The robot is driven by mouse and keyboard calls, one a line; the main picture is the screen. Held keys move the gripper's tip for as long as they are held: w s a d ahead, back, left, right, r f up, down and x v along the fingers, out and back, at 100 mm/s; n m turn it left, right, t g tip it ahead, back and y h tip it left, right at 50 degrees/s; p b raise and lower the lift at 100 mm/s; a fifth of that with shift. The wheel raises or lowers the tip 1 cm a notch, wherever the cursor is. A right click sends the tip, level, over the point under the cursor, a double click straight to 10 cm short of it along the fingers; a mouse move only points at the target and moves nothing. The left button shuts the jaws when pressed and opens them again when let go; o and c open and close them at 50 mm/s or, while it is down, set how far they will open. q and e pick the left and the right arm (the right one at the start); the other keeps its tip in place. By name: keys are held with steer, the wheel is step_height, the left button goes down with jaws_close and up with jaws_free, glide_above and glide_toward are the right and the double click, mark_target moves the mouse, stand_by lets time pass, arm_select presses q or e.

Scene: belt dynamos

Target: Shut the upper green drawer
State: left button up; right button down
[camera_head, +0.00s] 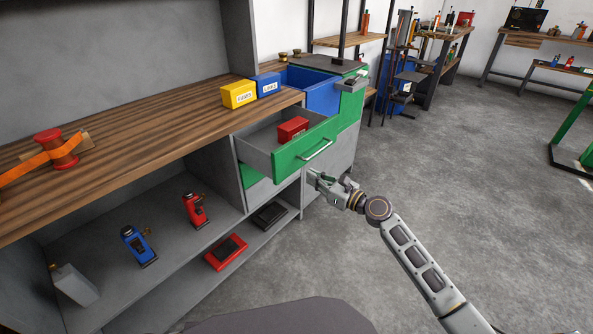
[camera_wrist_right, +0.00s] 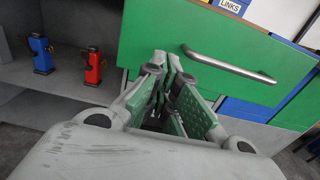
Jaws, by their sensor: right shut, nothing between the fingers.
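The upper green drawer (camera_head: 290,160) stands pulled out of the cabinet under the wooden worktop, with its silver handle (camera_head: 316,149) on the front. A red box (camera_head: 293,128) lies inside it. In the right wrist view the green front (camera_wrist_right: 150,35) and handle (camera_wrist_right: 228,66) fill much of the picture. My right gripper (camera_head: 314,176) is shut and empty, in front of and a little below the drawer front. In the right wrist view its fingertips (camera_wrist_right: 168,68) overlap the green front, left of the handle. I cannot tell whether they touch it. My left gripper is not in view.
A blue drawer (camera_head: 322,97) stands open beyond the green one. Yellow (camera_head: 239,94) and blue (camera_head: 266,85) boxes sit on the worktop (camera_head: 140,125). Red (camera_head: 195,209) and blue (camera_head: 138,246) devices stand on the shelf below. The floor (camera_head: 450,180) to the right is clear.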

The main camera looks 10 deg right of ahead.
mark_target(290, 165)
steer(key=b+x, duration=0.1)
steer(key=x, duration=0.4)
steer(key=shift+x, duration=0.85)
steer(key=shift+w+a+b, duration=0.2)
steer(key=shift+w+b, duration=0.05)
steer(key=shift+b, duration=0.05)
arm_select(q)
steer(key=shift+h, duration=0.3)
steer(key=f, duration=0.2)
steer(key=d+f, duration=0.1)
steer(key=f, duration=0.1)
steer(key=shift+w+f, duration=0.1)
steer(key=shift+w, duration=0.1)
arm_select(e)
steer(key=shift+w+a, duration=0.1)
